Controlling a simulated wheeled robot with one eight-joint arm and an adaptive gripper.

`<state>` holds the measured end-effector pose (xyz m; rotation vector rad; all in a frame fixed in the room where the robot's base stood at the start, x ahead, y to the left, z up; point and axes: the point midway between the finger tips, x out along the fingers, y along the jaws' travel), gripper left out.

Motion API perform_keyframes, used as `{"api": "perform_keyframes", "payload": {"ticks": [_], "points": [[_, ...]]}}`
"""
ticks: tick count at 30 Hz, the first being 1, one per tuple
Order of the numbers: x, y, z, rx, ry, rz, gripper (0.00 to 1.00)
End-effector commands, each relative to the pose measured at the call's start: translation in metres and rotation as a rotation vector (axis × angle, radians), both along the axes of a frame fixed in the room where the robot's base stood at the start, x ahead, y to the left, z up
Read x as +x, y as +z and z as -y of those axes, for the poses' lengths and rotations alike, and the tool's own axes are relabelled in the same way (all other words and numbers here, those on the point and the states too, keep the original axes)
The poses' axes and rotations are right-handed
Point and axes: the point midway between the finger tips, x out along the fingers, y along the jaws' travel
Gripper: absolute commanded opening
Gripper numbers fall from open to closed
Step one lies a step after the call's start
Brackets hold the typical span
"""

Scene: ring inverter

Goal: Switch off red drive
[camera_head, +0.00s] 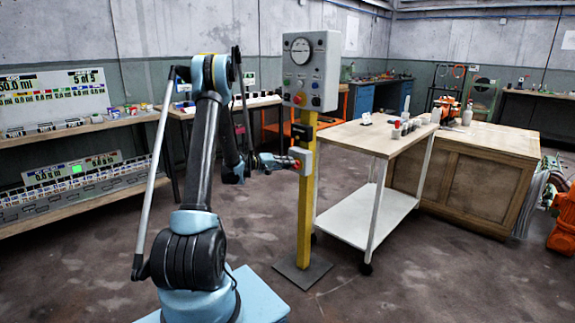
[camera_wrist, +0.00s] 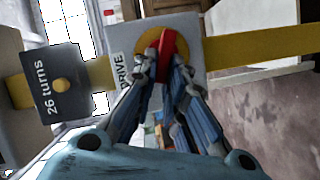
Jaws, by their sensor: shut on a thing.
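The red drive switch (camera_wrist: 167,56) is a red handle on a round yellow plate, on a grey box marked "DRIVE", in the wrist view. In the head view its small grey box (camera_head: 306,160) sits on a yellow post. My gripper (camera_wrist: 163,72) is shut on the red handle, with one finger on each side of it. In the head view my gripper (camera_head: 286,163) reaches the front of the box from the left. The handle lies nearly upright in the wrist picture. Its lower end is partly hidden by the fingers.
A grey panel (camera_head: 322,72) with a dial and buttons tops the yellow post (camera_head: 304,220). A dark unit marked "26 turns" (camera_wrist: 56,84) is beside the switch box. A white-legged cart (camera_head: 347,139) stands close on the right. Open floor lies in front.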

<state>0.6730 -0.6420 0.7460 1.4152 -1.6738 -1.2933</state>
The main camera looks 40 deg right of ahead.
Motion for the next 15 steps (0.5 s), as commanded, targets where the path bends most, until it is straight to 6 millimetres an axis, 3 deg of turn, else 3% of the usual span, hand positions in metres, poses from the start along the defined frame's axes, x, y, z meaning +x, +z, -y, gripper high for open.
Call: {"api": "perform_keyframes", "payload": {"ticks": [15], "points": [[0.0066,-0.0115,-0.0007,-0.033,0.009,-0.339,0.0]]}}
